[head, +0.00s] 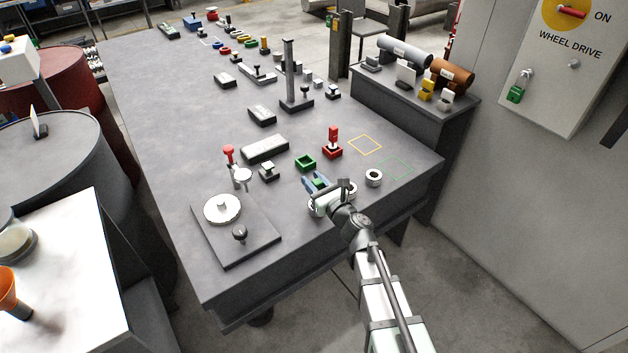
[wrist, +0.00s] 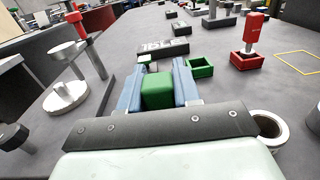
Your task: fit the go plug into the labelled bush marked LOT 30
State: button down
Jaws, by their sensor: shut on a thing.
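My gripper (head: 317,184) has blue fingers, also seen in the wrist view (wrist: 160,82), shut on the green go plug (wrist: 158,91). Only the plug's green block top shows; its lower end is hidden. In the head view the plug (head: 318,183) is over the table near its front edge. Pale round shapes under my gripper are mostly hidden. I cannot read LOT 30 on any bush.
An empty green holder (head: 305,163) is just beyond my gripper. A red plug (head: 333,134) stands in a red holder (head: 332,152). A dial stand (head: 240,180) on a plate is at the left. Yellow (head: 365,145) and green (head: 397,168) outlines mark clear tabletop at the right.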

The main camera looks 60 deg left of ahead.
jog(key=shift+f, duration=0.95)
jog(key=c, duration=0.7)
grip_release()
jog(key=d, duration=1.3)
jog(key=shift+s+d, duration=0.3)
jog(key=shift+d, duration=0.1)
jog(key=shift+n, duration=0.4)
